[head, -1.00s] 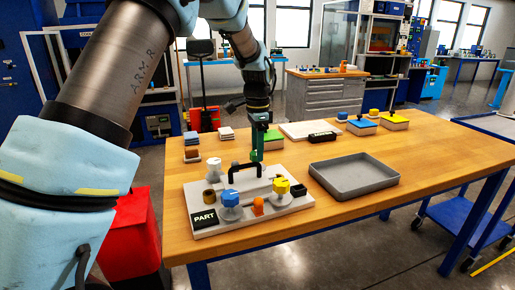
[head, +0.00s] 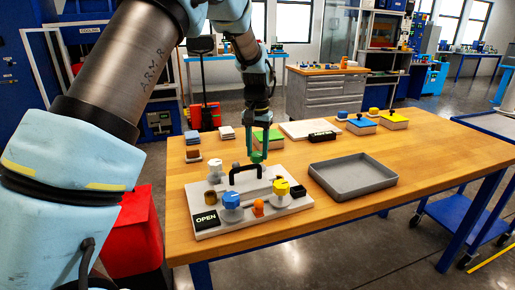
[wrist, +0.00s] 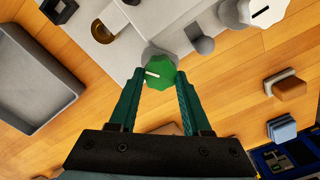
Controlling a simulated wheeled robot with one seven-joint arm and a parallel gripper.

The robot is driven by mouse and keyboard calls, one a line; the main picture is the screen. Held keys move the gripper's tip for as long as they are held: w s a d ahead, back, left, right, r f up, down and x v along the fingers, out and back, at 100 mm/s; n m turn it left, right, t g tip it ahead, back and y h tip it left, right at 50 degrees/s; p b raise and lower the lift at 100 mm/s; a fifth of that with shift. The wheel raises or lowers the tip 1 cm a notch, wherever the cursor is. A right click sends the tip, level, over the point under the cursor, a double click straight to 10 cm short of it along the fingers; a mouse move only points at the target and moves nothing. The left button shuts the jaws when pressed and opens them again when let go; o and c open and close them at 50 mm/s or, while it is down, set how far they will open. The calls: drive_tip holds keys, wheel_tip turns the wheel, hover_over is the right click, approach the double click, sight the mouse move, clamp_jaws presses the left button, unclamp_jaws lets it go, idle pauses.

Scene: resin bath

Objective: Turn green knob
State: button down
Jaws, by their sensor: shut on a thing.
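The green knob (wrist: 147,73) sits between my fingertips in the wrist view, with a white mark on its face. My gripper (head: 258,152) points down at the back edge of the pale panel (head: 270,212) and is shut on the green knob. In the head view the fingers partly hide the green knob (head: 257,157). A black sign (head: 206,219) at the panel's front left reads OPEN.
A grey tray (head: 352,178) lies to the right. A green-topped block (head: 268,138) stands behind my gripper.

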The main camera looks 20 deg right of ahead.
sight(256, 153)
drive_tip(key=n+p, duration=0.1)
drive_tip(key=n, duration=0.4)
drive_tip(key=shift+r+n, duration=0.1)
drive_tip(key=shift+n, duration=0.2)
drive_tip(key=n+p, duration=0.1)
drive_tip(key=n, duration=0.4)
drive_tip(key=shift+a+n+p, duration=0.1)
drive_tip(key=shift+n+p, duration=0.2)
drive_tip(key=shift+c, duration=1.8)
unclamp_jaws()
wheel_tip(256, 153, up, 11)
drive_tip(key=b, duration=0.2)
drive_tip(key=shift+a+f, duration=0.1)
drive_tip(key=shift+f, duration=0.1)
